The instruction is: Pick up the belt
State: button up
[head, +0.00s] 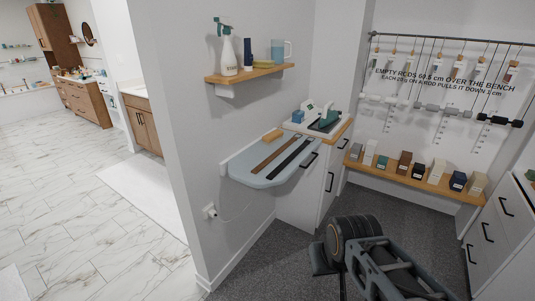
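Two long flat strips that look like belts lie side by side on a pale blue wall-mounted shelf board (243,176). One is a brown strip (272,155); the other is a black strip (290,158) to its right. Which one is the task's belt I cannot tell. My dark arm is folded in the lower right foreground, apart from the board. A dark flat part at its left end (322,259) may be my gripper; its fingers cannot be made out. I see nothing held.
A tan block (272,135) sits at the board's back. A white cabinet (298,203) with small items on top adjoins it. A wooden shelf (250,73) with bottles hangs above. A bench (415,184) with several boxes stands right. Grey carpet (262,262) is clear before the board.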

aim_at(256, 169)
jog(key=z, duration=0.55)
jog(key=i, duration=1.3)
jog(key=u, duration=0.8)
jog(key=i, duration=0.8)
jog(key=u, duration=0.85)
